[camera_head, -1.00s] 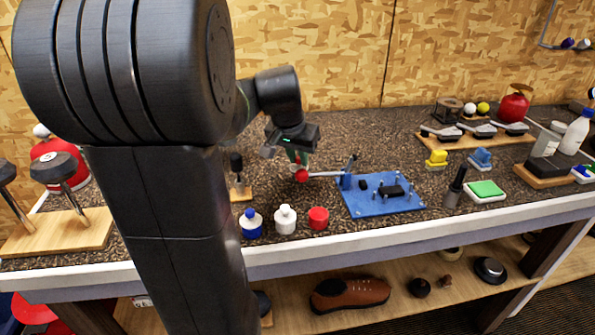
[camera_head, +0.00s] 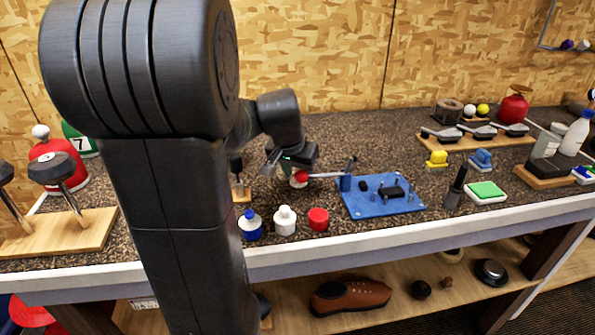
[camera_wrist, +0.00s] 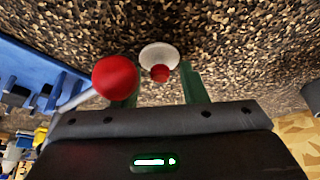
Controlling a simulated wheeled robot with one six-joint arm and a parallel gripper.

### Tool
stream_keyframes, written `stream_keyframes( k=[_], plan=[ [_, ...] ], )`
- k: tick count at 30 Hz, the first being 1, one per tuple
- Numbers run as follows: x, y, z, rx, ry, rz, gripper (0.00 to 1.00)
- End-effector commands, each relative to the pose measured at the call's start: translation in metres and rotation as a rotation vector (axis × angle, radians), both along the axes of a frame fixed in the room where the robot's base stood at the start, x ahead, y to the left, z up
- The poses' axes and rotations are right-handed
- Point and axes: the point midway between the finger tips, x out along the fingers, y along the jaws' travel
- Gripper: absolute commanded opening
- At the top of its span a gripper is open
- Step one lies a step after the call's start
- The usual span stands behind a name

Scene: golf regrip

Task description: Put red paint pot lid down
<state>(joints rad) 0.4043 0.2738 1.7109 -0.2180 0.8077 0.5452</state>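A small white disc with a red knob, which looks like the red paint pot lid (camera_wrist: 158,56), shows in the wrist view against the speckled counter. My gripper (camera_wrist: 160,75) has its two green fingers spread on either side of it, with clear space around the red knob. In the head view my gripper (camera_head: 290,170) is low over the counter, left of the blue fixture, and the lid is mostly hidden there. The red pot (camera_head: 318,219) stands at the counter's front edge with no white cap on it.
A red ball on a rod (camera_wrist: 115,77) juts from the blue fixture (camera_head: 382,205) close beside my left finger. A white pot (camera_head: 285,220) and a blue pot (camera_head: 251,225) with white caps stand left of the red pot. A black-handled tool stands left of my gripper.

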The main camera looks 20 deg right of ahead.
Motion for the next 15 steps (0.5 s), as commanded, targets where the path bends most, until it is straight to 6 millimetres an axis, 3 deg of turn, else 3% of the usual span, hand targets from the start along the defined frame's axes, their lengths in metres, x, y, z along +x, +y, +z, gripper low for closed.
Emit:
stream_keyframes(
  k=[7, 15],
  plan=[
    [-0.001, 0.001, 0.009, -0.002, -0.003, 0.0, 0.39],
    [-0.015, 0.017, 0.061, -0.002, -0.006, 0.0, 0.39]
  ],
)
